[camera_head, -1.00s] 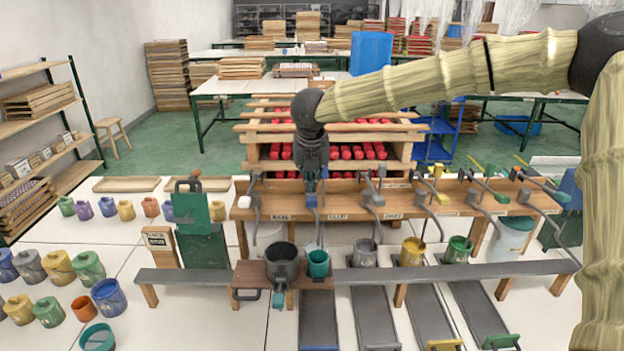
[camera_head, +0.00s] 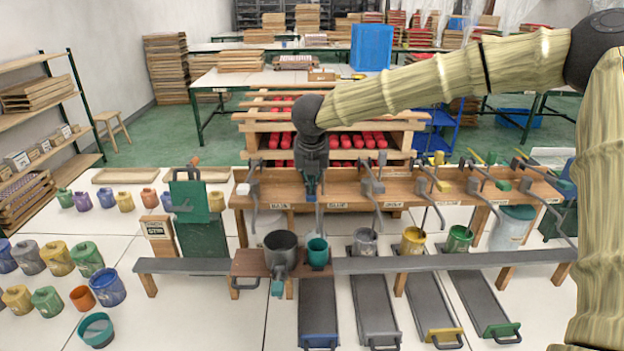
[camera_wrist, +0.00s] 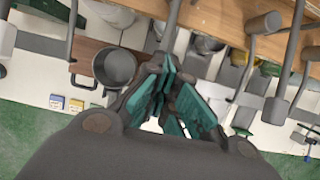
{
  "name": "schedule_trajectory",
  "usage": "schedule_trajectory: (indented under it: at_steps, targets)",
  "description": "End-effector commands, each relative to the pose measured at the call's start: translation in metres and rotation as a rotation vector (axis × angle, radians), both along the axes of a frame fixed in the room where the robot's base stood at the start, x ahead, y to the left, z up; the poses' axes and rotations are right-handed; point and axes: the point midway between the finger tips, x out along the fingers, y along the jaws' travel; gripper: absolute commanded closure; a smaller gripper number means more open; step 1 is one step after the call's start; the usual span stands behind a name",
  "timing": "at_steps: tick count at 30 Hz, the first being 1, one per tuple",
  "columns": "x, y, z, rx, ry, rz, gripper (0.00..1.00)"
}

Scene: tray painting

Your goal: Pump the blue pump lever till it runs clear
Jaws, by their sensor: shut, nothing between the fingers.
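My gripper (camera_head: 312,186) is shut and empty. It points down over the left part of the wooden pump bench (camera_head: 400,194). A small blue piece, which looks like the blue pump lever (camera_head: 311,190), shows right at the fingertips; I cannot tell whether they touch. In the wrist view my gripper's teal fingers (camera_wrist: 172,98) are closed together and hide what lies under them. A teal cup (camera_head: 318,252) stands below the lever on the front bench, beside a dark grey pot (camera_head: 281,250). What comes from the spout is too small to judge.
More grey levers, some with yellow or green ends (camera_head: 502,185), stand to the right along the bench. A grey cup (camera_head: 364,242), a yellow cup (camera_head: 413,240) and a green cup (camera_head: 459,239) stand below them.

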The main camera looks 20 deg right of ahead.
Motion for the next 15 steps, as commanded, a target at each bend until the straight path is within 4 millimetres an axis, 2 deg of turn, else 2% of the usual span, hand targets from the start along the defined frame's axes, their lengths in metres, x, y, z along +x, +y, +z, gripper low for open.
schedule_trajectory:
  at_steps: [15]
  targets:
    - [0.0,0.0,-0.029,-0.001,0.0,0.0,1.0]
